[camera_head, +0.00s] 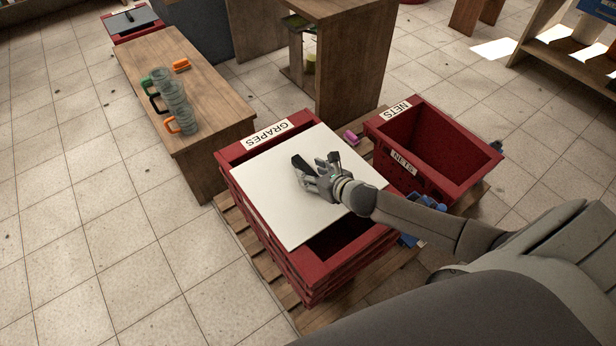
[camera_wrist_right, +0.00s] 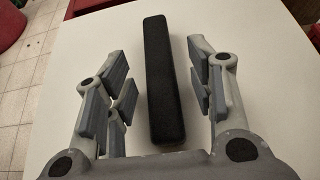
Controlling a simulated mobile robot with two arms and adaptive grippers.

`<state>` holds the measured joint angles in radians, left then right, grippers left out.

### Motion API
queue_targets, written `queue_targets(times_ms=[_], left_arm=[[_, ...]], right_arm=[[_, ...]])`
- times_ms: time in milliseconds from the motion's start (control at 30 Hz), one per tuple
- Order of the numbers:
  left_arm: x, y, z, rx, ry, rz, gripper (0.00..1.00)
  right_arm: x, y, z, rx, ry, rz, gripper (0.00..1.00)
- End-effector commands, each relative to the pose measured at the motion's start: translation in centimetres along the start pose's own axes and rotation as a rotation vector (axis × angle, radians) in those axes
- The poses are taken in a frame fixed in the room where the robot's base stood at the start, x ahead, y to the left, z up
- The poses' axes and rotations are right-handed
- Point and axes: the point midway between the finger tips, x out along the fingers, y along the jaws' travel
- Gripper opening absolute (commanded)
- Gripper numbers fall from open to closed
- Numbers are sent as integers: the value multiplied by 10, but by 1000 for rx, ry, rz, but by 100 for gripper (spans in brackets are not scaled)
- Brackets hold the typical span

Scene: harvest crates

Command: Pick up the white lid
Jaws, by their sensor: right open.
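The white lid (camera_head: 275,205) lies askew across the top of the red GRAPES crate (camera_head: 300,285), leaving an opening at the crate's near right. It also fills most of the right wrist view (camera_wrist_right: 255,60). A black bar handle (camera_head: 303,164) sits on the lid. In the right wrist view the handle (camera_wrist_right: 165,80) stands between the fingers. My right gripper (camera_head: 318,168) is open over the lid, its fingers on either side of the handle with gaps on both sides. My left gripper is not in view.
A red NETS crate (camera_head: 475,165) stands open to the right on the same pallet (camera_head: 235,228). A wooden bench (camera_head: 150,55) behind left holds glass mugs (camera_head: 172,95) and an orange brush-like item (camera_head: 181,65). A pink object (camera_head: 351,137) lies between the crates. Tiled floor at left is clear.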

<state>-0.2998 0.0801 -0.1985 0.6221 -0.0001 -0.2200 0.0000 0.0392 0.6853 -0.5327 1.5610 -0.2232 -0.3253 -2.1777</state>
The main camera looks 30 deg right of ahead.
Motion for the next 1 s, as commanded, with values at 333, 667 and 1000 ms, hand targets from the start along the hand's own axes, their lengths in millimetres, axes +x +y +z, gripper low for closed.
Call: queue_targets(times_ms=[333,667,1000], left_arm=[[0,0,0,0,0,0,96],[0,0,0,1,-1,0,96],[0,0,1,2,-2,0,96]], right_arm=[[5,0,0,1,0,1,49],[5,0,0,1,0,1,6],[5,0,2,1,-3,1,0]])
